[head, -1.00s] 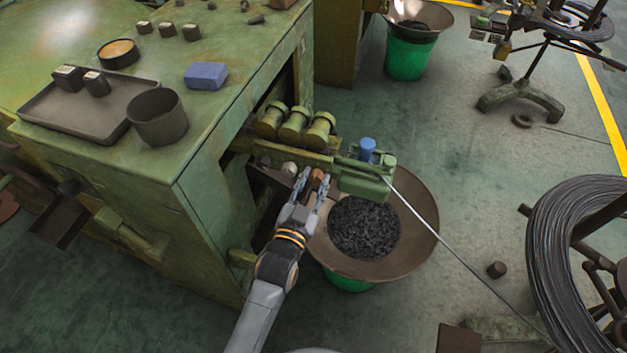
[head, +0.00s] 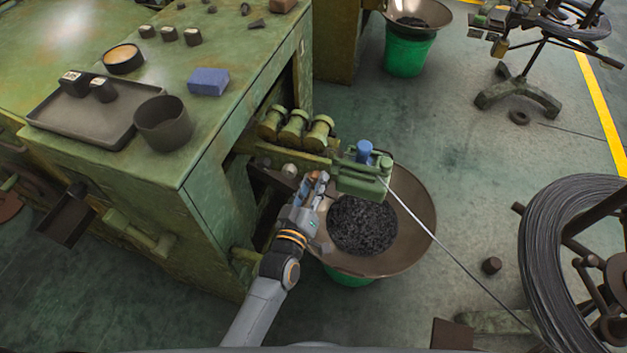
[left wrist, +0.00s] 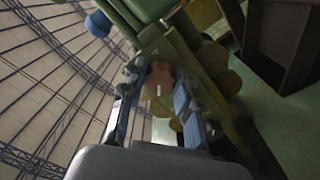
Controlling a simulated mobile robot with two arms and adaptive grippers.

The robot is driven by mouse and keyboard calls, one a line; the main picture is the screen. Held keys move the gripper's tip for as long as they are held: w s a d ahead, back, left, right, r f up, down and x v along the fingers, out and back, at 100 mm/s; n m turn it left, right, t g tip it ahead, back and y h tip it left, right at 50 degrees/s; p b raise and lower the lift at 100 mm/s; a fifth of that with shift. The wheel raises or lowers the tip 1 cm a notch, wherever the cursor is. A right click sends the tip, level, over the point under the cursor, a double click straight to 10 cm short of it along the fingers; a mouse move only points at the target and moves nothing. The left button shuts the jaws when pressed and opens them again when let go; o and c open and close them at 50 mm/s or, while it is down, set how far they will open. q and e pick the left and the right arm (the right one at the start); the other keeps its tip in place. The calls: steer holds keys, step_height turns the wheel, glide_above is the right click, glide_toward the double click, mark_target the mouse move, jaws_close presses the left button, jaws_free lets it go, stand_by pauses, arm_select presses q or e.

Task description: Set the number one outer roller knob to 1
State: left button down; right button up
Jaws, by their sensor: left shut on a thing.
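An orange-brown roller knob (head: 315,175) sits on the front of the green roller assembly (head: 364,183), below its blue cap. My left gripper (head: 312,183) is shut on this knob, with a finger on each side of it. In the left wrist view the knob (left wrist: 160,78) shows between the two fingertips. The fingers cover much of the knob, and I cannot read any number or mark on it. A paler grey knob (head: 289,170) is to its left, apart from the gripper. My right gripper is not in view.
Three green rollers (head: 295,128) stand behind the knobs. A wide brown bowl (head: 410,225) with dark pieces is below the gripper. A wire (head: 440,240) runs from the assembly toward a wire coil (head: 545,260). The green machine (head: 215,200) is at left.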

arm_select(q)
steer(key=shift+n, duration=1.1)
steer(key=c, duration=1)
jaws_free()
steer(key=shift+o, duration=0.2)
steer(key=shift+s, duration=0.1)
steer(key=v, duration=1.2)
